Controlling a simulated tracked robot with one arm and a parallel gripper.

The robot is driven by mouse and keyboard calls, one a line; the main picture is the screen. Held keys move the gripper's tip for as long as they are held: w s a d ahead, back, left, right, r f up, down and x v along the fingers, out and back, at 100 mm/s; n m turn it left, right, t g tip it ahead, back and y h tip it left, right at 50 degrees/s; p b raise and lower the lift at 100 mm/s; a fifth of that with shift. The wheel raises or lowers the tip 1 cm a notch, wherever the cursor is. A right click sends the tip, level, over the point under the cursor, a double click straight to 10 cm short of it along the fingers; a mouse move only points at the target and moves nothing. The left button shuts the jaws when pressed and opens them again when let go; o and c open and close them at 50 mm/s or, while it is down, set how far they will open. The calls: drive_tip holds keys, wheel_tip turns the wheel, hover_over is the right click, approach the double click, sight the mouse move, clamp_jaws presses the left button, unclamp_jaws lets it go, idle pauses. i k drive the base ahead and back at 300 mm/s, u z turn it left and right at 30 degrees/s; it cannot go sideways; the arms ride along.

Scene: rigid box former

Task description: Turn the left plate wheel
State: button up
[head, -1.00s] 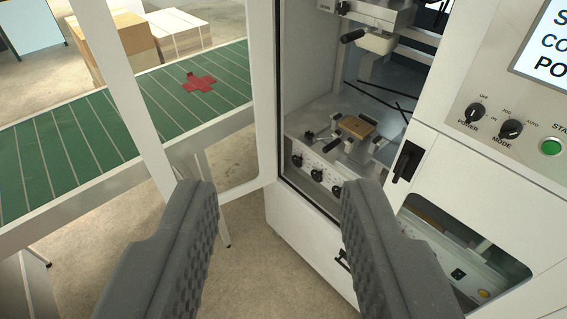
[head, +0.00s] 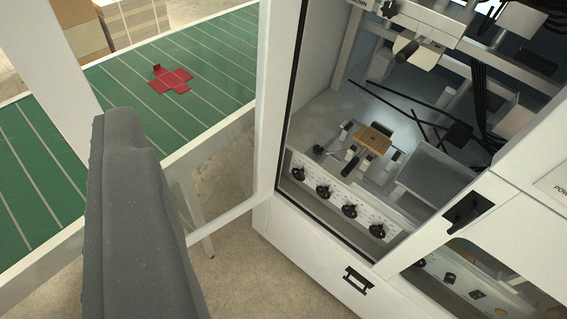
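Inside the open machine cabinet, a white sloped panel (head: 336,200) carries a row of several black knobs or wheels. The leftmost black wheel (head: 298,174) is at the panel's left end, near the door opening. A small dark knob (head: 318,149) sits behind it, left of a wooden block (head: 374,139) in a clamp-like fixture. No label is readable, so I cannot tell which is the left plate wheel. My gripper (head: 135,215) shows only one finger, at left, in front of the door; the other is out of frame. It is spread wide, empty and apart from the wheels.
The white-framed door (head: 263,100) stands open left of the cabinet. Beyond it is a green conveyor (head: 110,100) with a red cross-shaped blank (head: 171,80). The cabinet's right frame (head: 455,228) and an upper black-handled mechanism (head: 415,38) border the opening.

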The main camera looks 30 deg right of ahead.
sight(299, 172)
drive_tip(key=z, duration=0.35)
drive_tip(key=i, duration=0.9)
drive_tip(key=z, duration=0.65)
